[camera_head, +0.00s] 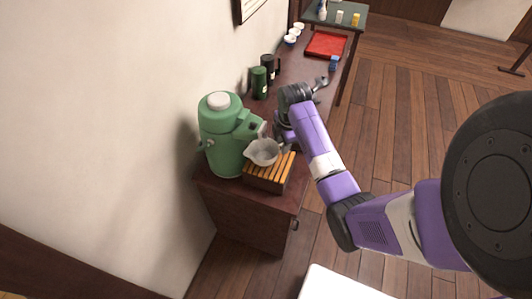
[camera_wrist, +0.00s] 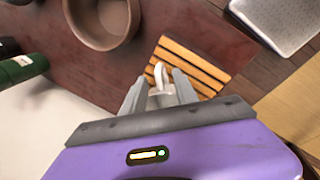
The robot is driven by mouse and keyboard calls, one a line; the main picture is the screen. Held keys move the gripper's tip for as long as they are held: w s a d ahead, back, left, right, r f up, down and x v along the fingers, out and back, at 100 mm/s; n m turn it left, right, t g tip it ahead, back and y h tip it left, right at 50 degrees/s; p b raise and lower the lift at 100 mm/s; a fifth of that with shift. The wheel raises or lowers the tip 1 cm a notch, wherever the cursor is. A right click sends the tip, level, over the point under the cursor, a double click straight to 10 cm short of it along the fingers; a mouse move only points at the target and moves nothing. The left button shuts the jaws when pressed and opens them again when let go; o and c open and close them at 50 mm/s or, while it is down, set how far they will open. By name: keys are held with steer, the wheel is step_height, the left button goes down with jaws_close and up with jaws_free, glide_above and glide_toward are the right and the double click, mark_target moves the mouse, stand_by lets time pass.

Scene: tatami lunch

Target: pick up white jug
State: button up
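The white jug (camera_head: 262,153) is a small pale bowl-like vessel with a lip on its left, in front of the green dispenser in the head view. It is at the slatted wooden stand (camera_head: 268,178); contact with the slats is unclear. My gripper (camera_head: 284,143) is at its right side, partly hidden by my arm. In the wrist view the fingers (camera_wrist: 160,82) are apart, on either side of a white loop like the jug's handle (camera_wrist: 159,72). I see no clear grip on it.
The green dispenser (camera_head: 219,134) stands close on the left by the wall. A dark mug (camera_head: 267,66) and green canister (camera_head: 259,83) stand farther back. A red tray (camera_head: 326,44) lies at the far end.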

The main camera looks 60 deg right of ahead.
steer(key=shift+f, duration=0.1)
steer(key=shift+c, duration=0.2)
jaws_close()
stand_by(1.2)
